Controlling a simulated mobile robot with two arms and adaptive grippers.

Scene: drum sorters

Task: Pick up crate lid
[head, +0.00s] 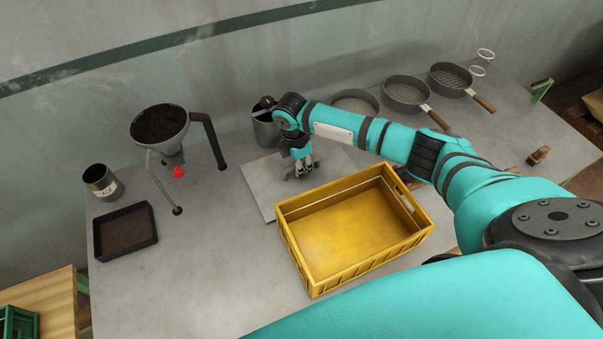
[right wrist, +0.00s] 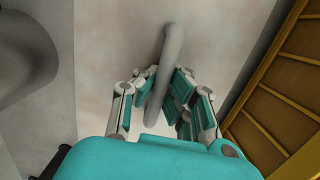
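The crate lid (head: 262,188) is a flat light-grey panel lying on the table behind the yellow crate. A grey bar handle (right wrist: 172,45) stands on it, and the lid's pale surface (right wrist: 115,50) fills the middle of the right wrist view. My right gripper (head: 299,172) points down at the handle, with its fingers (right wrist: 163,88) on both sides of the bar. The fingers look closed in on the bar, and they hide part of it. The lid looks flat on the table. My left gripper is not in view.
The empty yellow crate (head: 312,285) stands just in front of the lid. A grey can (head: 266,133) stands close behind it. A funnel on a stand (head: 160,128) is at left, and sieves (head: 405,95) lie at back right.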

